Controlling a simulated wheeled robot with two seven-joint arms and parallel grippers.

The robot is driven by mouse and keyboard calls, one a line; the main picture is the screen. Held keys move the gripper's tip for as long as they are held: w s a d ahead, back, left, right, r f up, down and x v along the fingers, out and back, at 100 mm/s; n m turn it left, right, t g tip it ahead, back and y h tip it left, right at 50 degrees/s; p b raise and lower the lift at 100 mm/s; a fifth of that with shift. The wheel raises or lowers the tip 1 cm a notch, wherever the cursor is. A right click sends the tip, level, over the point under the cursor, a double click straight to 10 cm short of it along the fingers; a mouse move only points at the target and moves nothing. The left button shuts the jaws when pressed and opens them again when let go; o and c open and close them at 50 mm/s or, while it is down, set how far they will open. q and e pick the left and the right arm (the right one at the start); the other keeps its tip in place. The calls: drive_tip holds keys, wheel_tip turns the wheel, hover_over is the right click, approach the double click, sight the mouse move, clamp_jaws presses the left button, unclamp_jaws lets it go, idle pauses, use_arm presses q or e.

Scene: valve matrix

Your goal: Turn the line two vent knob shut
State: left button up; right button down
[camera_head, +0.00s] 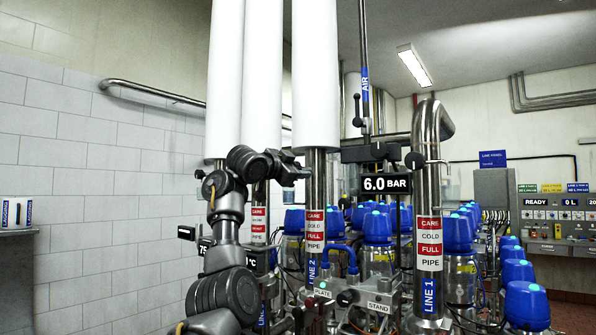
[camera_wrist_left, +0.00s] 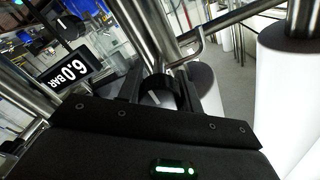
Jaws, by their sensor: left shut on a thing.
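My left gripper (camera_head: 297,172) reaches up from the lower left to the steel pipe (camera_head: 318,190) under a white sleeve. A blue "LINE 2" label (camera_head: 312,272) is on this pipe lower down. In the left wrist view my left gripper (camera_wrist_left: 155,92) is shut on a dark round knob with a pale mark (camera_wrist_left: 155,97), between its fingers. In the head view the knob is hidden by the gripper or too small to tell. No label on the knob can be read. My right gripper is in neither view.
A "6.0 BAR" display (camera_head: 386,184) stands right of the gripper. A bent steel pipe marked "LINE 1" (camera_head: 428,200) is further right. White sleeved pipes (camera_head: 262,80) stand close behind my arm. Several blue-topped valves (camera_head: 377,226) fill the lower middle and right.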

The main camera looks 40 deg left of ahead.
use_arm(q)
drive_tip(key=o, duration=1)
drive_tip(key=s+b, duration=0.8)
drive_tip(key=s, duration=0.2)
drive_tip(key=shift+s+d, duration=0.15)
drive_tip(key=shift+s, duration=0.2)
